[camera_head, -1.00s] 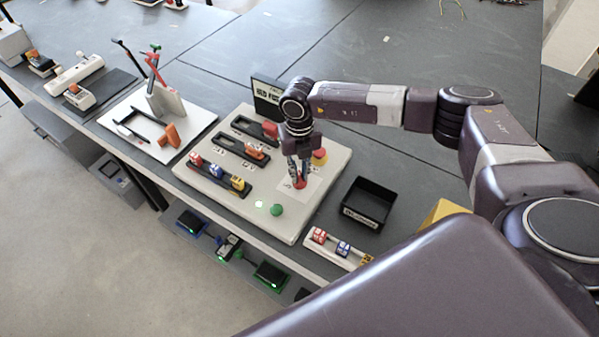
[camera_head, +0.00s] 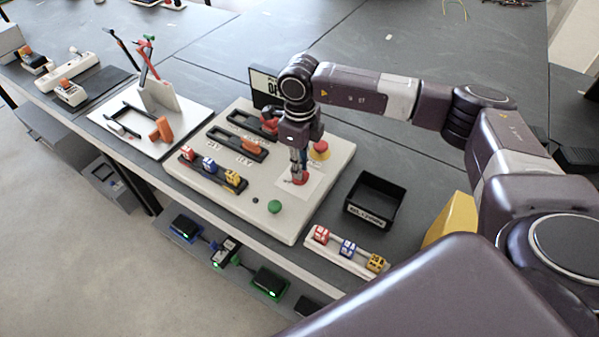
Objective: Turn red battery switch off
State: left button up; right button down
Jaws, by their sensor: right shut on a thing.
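The red battery switch (camera_head: 301,180) is a small red knob on a white square label, on the right part of the pale control board (camera_head: 290,226). My right gripper (camera_head: 298,174) points straight down and is shut on the red switch. Its fingers hide part of the knob, and I cannot read the knob's exact angle. My left gripper is not in view.
A red mushroom button (camera_head: 319,150) on yellow stands just behind my right gripper. A green button (camera_head: 274,207) and a small dark indicator (camera_head: 255,200) are at the board's front. A black bin (camera_head: 375,201) stands to the right.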

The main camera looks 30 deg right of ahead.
jog(key=n+b, duration=0.3)
jog(key=n, duration=0.1)
jog(key=shift+w+f+n, duration=0.1)
jog(key=shift+n, duration=0.2)
jog(key=n+b, duration=0.2)
jog(key=shift+n, duration=0.3)
jog(key=shift+r+n+b, duration=0.2)
jog(key=shift+n+b, duration=0.1)
jog(key=shift+b, duration=0.05)
jog(key=shift+r, duration=0.1)
jog(key=c, duration=2)
grip_release()
jog(key=shift+o, duration=0.2)
notch_tip(320, 180, up, 12)
